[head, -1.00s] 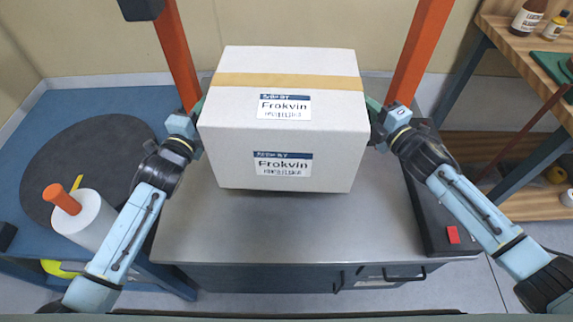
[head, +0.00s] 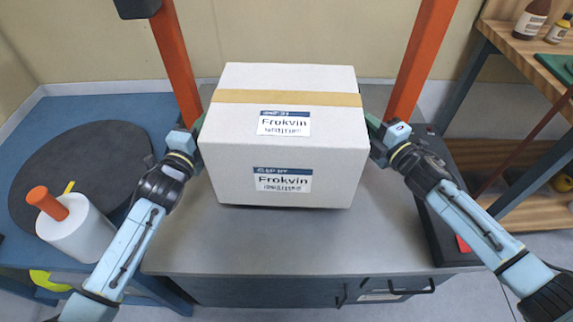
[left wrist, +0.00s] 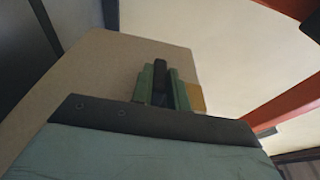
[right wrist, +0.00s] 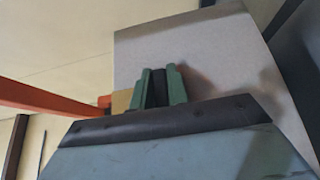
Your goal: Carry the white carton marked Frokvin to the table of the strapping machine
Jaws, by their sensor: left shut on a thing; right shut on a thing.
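The white carton marked Frokvin (head: 283,140) has a tan tape strip and labels on its top and front. It is over the grey table of the strapping machine (head: 290,245), in front of the orange posts. I cannot tell whether its underside touches the table. My left gripper (head: 198,130) is shut on the carton's left side, and my right gripper (head: 374,127) is shut on its right side. The green fingers lie against the carton wall in the left wrist view (left wrist: 162,88) and in the right wrist view (right wrist: 158,88). The fingertips are mostly hidden in the head view.
Orange posts (head: 176,65) of the machine stand behind the carton on both sides. On the left is a blue surface with a dark round disc (head: 75,165) and a white cylinder (head: 78,230). A wooden shelf unit (head: 515,45) with bottles stands at right. The table's front part is bare.

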